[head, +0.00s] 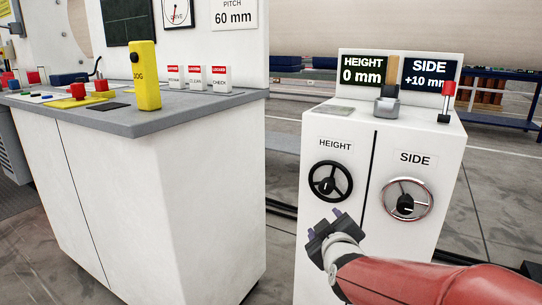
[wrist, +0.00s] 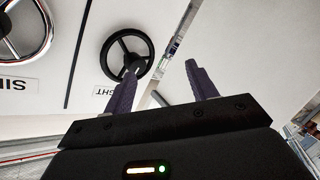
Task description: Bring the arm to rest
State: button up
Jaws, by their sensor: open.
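My gripper (head: 324,222) is at the end of my red arm, in front of the white cabinet (head: 318,240) with the two handwheels. In the head view it is just below the black HEIGHT handwheel (head: 330,181) and left of the chrome-rimmed SIDE handwheel (head: 406,199). In the wrist view the two dark fingers (wrist: 162,90) stand apart with nothing held between them. The HEIGHT handwheel (wrist: 127,54) shows beyond the left finger there, and the SIDE handwheel (wrist: 22,30) is at the upper left. I cannot tell how far the fingertips are from the cabinet face.
The cabinet top carries displays reading HEIGHT 0 mm (head: 362,74) and SIDE +10 mm (head: 429,76), and a red-topped lever (head: 447,100). A grey-topped console (head: 150,115) with a yellow JOG block (head: 145,75) stands at left. Floor shows between console and cabinet.

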jog(key=s+f+m+g, duration=0.2)
jog(key=s+m+g, duration=0.2)
jog(key=s, duration=0.8)
jog(key=s+f+m+g, duration=0.2)
jog(key=s+m+g, duration=0.2)
jog(key=s, duration=0.8)
jog(key=shift+s+d+g, duration=0.25)
jog(key=shift+d+g, duration=0.2)
jog(key=shift+g, duration=0.35)
